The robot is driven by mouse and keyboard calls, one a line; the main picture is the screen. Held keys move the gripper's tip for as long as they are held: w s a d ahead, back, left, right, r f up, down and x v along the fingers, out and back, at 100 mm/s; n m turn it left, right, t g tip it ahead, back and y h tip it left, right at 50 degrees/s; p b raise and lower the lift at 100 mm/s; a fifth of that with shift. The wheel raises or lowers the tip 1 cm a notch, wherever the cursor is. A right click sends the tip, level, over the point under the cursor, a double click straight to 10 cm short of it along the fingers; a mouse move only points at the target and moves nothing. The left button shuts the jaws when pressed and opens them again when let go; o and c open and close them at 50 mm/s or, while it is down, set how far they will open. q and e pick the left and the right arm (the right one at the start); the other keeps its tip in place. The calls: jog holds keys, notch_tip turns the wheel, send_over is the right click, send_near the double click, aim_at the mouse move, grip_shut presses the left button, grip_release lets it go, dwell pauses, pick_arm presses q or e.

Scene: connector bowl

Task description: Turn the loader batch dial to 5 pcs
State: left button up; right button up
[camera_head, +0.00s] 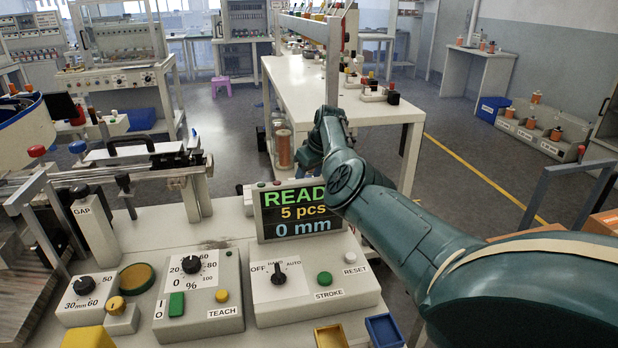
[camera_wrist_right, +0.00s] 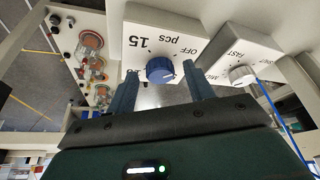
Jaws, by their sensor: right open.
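The loader batch dial (camera_wrist_right: 160,70) is a round blue knob on a white panel (camera_wrist_right: 150,35), upside down in the right wrist view. "15", "pcs" and "OFF" can be read around it; its pointer direction is too small to tell. My right gripper (camera_wrist_right: 163,80) is open, with one dark finger on each side of the knob and gaps between. In the head view the display (camera_head: 300,211) reads "READY", "5 pcs" and "0 mm". My right arm comes in from the right there and the batch dial cannot be made out. My left gripper is not in view.
A second white knob (camera_wrist_right: 242,75) with "FAST" and "MID" labels sits close to the right finger. Copper-coloured spools (camera_wrist_right: 91,42) stand on the left. In the head view, control boxes with a percent dial (camera_head: 191,264) and a mode switch (camera_head: 278,275) stand in front.

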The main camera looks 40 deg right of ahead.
jog(key=shift+f, duration=0.1)
jog(key=c, duration=1)
jog(key=shift+o, duration=0.2)
jog(key=shift+p, duration=0.35)
